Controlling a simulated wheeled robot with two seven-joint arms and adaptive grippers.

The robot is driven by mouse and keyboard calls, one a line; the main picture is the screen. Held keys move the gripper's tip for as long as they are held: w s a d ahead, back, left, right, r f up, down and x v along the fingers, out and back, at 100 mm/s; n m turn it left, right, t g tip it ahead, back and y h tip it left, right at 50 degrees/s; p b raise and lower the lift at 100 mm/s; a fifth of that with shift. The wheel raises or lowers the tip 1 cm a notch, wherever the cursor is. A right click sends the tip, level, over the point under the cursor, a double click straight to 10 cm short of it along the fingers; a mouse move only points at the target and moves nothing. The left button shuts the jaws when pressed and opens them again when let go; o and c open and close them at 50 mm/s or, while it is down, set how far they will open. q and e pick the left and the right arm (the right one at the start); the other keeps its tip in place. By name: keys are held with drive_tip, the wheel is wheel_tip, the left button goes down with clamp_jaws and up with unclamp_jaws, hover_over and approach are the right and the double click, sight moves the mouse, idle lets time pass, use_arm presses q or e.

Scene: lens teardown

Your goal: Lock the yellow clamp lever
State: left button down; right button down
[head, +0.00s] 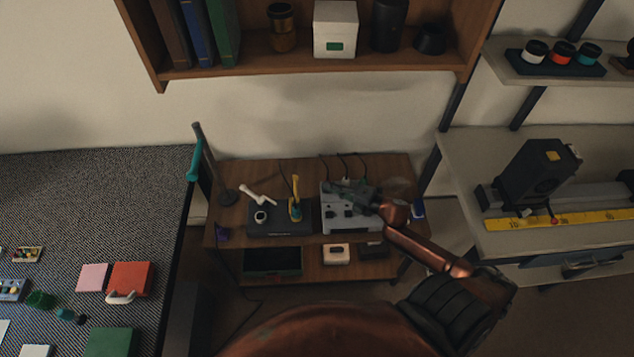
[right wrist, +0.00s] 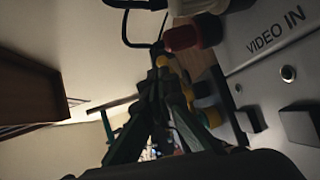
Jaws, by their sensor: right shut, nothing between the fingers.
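The yellow clamp lever (head: 296,186) stands nearly upright on the black device (head: 280,229) on the small wooden table. Its base looks yellow and teal. In the right wrist view the right gripper's (right wrist: 163,78) dark fingers come together, shut and empty. Yellow parts show behind and beside the fingers there, but I cannot tell which belongs to the lever. My left gripper is not in view.
The grey box (head: 338,222) stands right of the black device; its panel marked "VIDEO IN" (right wrist: 285,75) is close beside the fingers.

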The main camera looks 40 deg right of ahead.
drive_tip(key=shift+v, duration=1.25)
drive_tip(key=shift+a, duration=0.1)
